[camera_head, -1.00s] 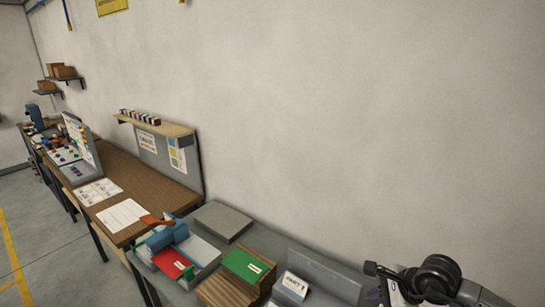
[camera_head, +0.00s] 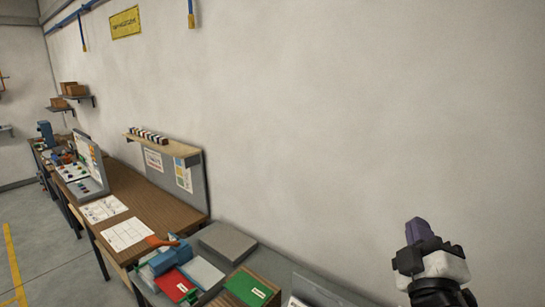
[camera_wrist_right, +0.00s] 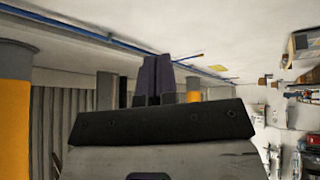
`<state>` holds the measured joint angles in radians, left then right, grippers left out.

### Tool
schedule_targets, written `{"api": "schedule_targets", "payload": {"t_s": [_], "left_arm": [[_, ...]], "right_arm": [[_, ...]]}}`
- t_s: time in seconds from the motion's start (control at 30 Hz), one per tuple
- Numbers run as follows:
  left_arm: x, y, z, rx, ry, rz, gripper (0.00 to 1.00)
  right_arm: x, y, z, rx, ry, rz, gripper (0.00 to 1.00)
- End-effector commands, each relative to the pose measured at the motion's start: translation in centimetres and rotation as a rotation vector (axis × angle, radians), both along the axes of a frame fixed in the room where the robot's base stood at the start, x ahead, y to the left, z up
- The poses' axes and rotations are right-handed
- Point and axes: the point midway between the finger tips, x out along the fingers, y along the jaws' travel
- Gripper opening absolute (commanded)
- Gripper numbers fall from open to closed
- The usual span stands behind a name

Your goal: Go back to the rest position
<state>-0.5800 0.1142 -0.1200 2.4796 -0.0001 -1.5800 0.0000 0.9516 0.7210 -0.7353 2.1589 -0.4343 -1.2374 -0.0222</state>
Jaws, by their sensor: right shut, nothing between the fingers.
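My right gripper (camera_head: 416,230) is at the lower right of the head view, in front of the bare wall and pointing up. Its purple-grey fingers are together with nothing between them. The fingers also show in the right wrist view (camera_wrist_right: 158,78), upright and side by side, with the ceiling and a wall behind them. The gripper is well clear of the tables and touches nothing. My left gripper shows in neither view.
A grey table (camera_head: 262,262) at the bottom holds a red card (camera_head: 175,286), a green card (camera_head: 246,287), a blue device (camera_head: 170,257) and a grey slab (camera_head: 228,242). A brown bench (camera_head: 150,205) runs along the wall (camera_head: 300,130) further left. The air around the right gripper is free.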

Motion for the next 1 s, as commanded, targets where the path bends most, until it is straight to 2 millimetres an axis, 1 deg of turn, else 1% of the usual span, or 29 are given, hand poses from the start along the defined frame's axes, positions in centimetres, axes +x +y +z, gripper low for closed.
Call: {"api": "schedule_targets", "payload": {"t_s": [0.03,0.07,0.1,0.17,0.2,0.3,0.47,0.5,0.57,0.67,0.7,0.77,0.8,0.87,0.9,1.0], "left_arm": [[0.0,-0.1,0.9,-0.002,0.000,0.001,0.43],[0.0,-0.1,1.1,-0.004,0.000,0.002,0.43],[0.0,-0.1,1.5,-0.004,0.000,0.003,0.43],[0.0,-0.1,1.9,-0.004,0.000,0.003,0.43],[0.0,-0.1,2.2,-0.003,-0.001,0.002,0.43],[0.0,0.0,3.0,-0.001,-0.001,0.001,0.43],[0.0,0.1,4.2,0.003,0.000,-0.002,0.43],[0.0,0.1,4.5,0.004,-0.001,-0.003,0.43],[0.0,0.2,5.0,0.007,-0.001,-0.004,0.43],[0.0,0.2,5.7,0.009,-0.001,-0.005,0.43],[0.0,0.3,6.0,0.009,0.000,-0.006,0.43],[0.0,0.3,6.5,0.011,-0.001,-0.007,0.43],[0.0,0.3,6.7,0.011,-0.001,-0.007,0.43],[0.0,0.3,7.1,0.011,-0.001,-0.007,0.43],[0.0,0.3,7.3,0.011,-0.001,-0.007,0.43],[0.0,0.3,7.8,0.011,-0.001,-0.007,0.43]], "right_arm": [[-0.9,0.3,-2.7,0.150,0.125,0.012,0.00],[-1.4,0.4,-4.4,0.222,0.195,0.016,0.00],[-2.1,0.6,-6.4,0.299,0.281,0.022,0.00],[-3.4,1.0,-9.3,0.393,0.398,0.034,0.00],[-4.3,1.3,-11.1,0.448,0.466,0.046,0.00],[-6.6,2.3,-15.0,0.567,0.603,0.087,0.00],[-10.5,2.9,-20.3,0.737,0.754,0.114,0.00],[-11.6,2.9,-21.6,0.776,0.786,0.103,0.00],[-13.3,2.6,-23.6,0.831,0.832,0.078,0.00],[-16.4,2.3,-27.1,0.917,0.920,0.018,0.00],[-17.8,2.2,-28.6,0.947,0.958,-0.010,0.00],[-19.9,2.1,-30.8,0.988,1.019,-0.054,0.00],[-21.4,2.1,-32.1,1.012,1.059,-0.083,0.00],[-23.7,2.2,-33.9,1.041,1.117,-0.122,0.00],[-25.2,2.4,-35.0,1.058,1.156,-0.146,0.00],[-28.7,3.0,-37.1,1.084,1.243,-0.193,0.00]]}}
